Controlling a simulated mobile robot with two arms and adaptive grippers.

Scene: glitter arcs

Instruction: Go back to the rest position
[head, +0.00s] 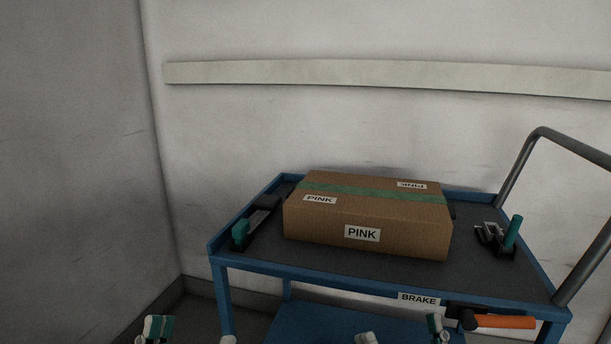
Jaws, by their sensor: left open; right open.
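My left gripper (192,335) is at the bottom edge of the head view, left of centre, in front of the cart. Its two fingertips are wide apart with nothing visible between them, so it is open. My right gripper (402,335) is also at the bottom edge, further right, open and with nothing visible between its fingertips. Only the tips of both show; the rest is cut off by the frame. Both appear lower in the view than the cart's top and apart from the box.
A brown box (367,215) with green tape and "PINK" labels sits on the blue cart's dark top (400,270). Clamp-like fixtures with teal handles stand left (240,233) and right (513,233) of it. An orange brake handle (503,322) and grey push rail (520,165) are at right.

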